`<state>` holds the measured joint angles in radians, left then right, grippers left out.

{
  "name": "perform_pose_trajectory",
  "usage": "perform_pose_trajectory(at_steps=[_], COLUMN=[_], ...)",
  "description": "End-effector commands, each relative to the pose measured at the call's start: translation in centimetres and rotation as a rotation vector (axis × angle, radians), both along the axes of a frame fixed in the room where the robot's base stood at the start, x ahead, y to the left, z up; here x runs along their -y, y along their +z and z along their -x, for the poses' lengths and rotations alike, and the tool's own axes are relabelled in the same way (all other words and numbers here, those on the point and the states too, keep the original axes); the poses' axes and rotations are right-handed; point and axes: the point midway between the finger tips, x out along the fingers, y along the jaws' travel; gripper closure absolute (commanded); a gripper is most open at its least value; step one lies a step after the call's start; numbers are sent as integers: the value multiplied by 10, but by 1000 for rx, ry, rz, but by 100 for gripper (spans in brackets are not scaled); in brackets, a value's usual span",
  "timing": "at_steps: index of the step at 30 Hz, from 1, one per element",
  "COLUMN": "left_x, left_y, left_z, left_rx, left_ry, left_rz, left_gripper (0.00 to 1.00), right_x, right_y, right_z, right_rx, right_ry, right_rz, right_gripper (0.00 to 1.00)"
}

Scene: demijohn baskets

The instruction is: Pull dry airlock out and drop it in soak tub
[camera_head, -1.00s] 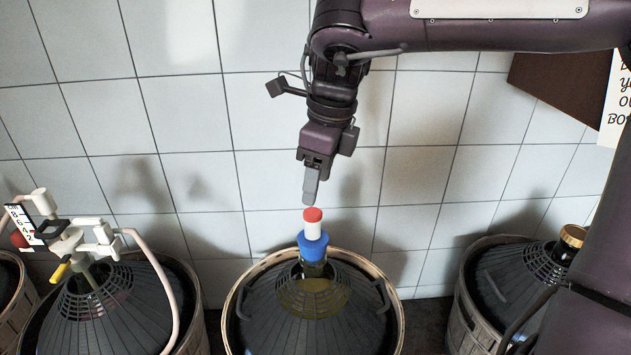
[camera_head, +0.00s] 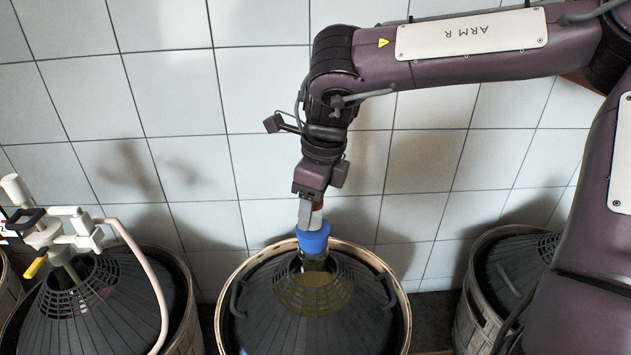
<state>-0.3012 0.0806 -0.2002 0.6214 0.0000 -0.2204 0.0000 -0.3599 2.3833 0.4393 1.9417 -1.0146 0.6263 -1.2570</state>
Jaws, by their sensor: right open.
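The airlock (camera_head: 317,218), a white body with a red cap, stands upright in a blue bung (camera_head: 312,238) on the neck of the middle demijohn (camera_head: 313,285). My right gripper (camera_head: 309,216) points down at the airlock from above. Its near finger covers part of the red cap and white body. The gripper is open, with the airlock at or between its fingers; contact cannot be told. My left gripper is not in view. No soak tub shows.
The middle demijohn sits in a round wooden basket (camera_head: 226,291). A left demijohn (camera_head: 85,312) carries a white fitting (camera_head: 55,228) and a pale hose (camera_head: 151,265). A right basket (camera_head: 477,308) stands partly behind my right arm. A tiled wall (camera_head: 180,90) rises close behind.

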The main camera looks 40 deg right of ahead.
Motion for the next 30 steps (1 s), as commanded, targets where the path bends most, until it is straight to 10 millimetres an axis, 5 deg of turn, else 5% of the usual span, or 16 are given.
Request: perform_pose_trajectory(at_steps=[13,24,30], left_x=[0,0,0], left_y=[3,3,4], left_z=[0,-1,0], left_rx=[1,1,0], left_ry=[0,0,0], left_rz=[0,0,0], left_gripper=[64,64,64], right_x=[-1,-1,-1], right_y=[-14,-13,-11], right_z=[-2,-2,-2], right_rx=[1,1,1], right_ry=[-1,-1,-1], right_rz=[-1,-1,0], right_gripper=[44,92,92])
